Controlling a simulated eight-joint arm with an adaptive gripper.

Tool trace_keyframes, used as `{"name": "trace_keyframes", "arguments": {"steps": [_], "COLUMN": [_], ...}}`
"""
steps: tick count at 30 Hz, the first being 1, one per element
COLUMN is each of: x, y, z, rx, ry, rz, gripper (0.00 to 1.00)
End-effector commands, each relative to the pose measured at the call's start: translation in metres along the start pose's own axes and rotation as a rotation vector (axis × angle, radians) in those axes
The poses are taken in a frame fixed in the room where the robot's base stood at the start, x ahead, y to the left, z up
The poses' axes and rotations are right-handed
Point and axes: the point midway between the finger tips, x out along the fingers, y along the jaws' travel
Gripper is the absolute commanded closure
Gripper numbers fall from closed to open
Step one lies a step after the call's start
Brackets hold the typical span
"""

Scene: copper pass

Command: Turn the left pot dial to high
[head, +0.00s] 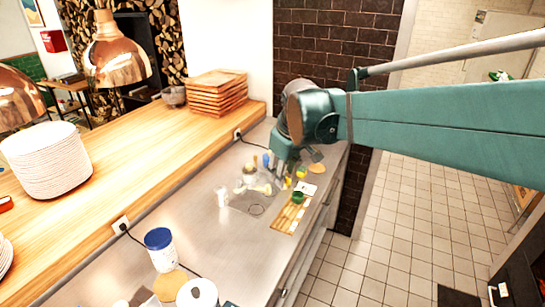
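No pot dial can be made out in the head view. My gripper (285,172) hangs from the end of my teal arm, low over the far part of the steel counter (215,240), among a cluster of small items. My wrist partly hides it, and its fingers are too small and dark to tell whether they are open or shut. I cannot tell whether it touches anything.
A wooden tray (283,220) with a small green bowl (297,198) lies near the counter's front edge. White plates (47,165) and wooden boards (213,100) are stacked on the wooden ledge, below copper lamps (117,60).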

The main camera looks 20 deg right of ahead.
Motion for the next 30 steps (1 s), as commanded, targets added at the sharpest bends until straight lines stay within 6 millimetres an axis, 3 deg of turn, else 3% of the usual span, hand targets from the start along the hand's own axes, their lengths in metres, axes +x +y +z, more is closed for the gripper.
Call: {"name": "trace_keyframes", "arguments": {"steps": [14,30], "x": [0.024,0.075], "y": [0.059,0.120], "z": [-0.063,-0.117], "rx": [-0.163,-0.348], "ry": [-0.074,-0.145], "rz": [-0.045,-0.114], "gripper": [0.68,0.68]}}
